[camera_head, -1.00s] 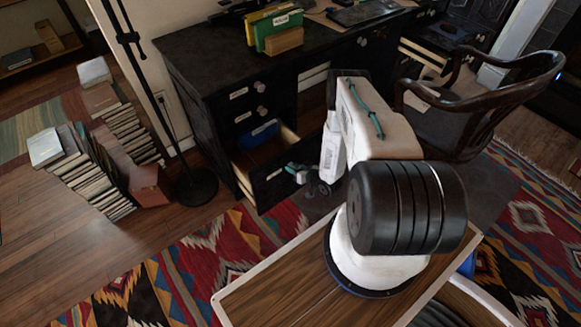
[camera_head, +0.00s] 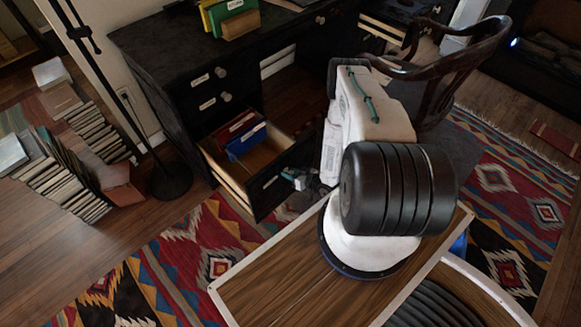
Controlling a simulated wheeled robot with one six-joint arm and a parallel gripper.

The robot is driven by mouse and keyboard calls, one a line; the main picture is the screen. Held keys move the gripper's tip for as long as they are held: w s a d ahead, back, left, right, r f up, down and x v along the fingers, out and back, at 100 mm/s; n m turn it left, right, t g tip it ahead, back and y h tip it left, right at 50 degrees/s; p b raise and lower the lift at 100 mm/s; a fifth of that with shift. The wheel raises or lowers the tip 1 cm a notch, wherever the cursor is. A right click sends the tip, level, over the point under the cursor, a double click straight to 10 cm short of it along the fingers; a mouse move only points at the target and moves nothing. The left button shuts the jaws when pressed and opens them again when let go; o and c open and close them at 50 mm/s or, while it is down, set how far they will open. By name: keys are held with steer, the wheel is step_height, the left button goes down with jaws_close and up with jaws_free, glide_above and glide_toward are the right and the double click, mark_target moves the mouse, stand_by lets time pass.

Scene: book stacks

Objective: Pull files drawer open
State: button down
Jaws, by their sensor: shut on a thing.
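The files drawer (camera_head: 238,183) is the bottom drawer at the left of the black desk (camera_head: 160,45). It stands well open, with its pale wooden side and inside showing. A red file (camera_head: 236,124) and a blue file (camera_head: 246,141) stand inside at the back. My gripper (camera_head: 287,180) is at the drawer's dark front panel, at the handle, and is shut on it. The fingers are small in the picture and the handle is mostly hidden by them. My white arm covers the area just right of the drawer.
Book stacks (camera_head: 85,130) and a black lamp base (camera_head: 169,181) stand left of the desk. A wooden chair (camera_head: 445,75) stands to the right. The patterned rug (camera_head: 185,255) before the drawer is clear.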

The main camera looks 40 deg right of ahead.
steer(key=shift+s+d, duration=0.2)
steer(key=shift+s, duration=0.6)
steer(key=c, duration=1)
jaws_free()
steer(key=shift+s, duration=0.1)
steer(key=v, duration=0.7)
steer(key=shift+s, duration=0.25)
steer(key=shift+r, duration=0.15)
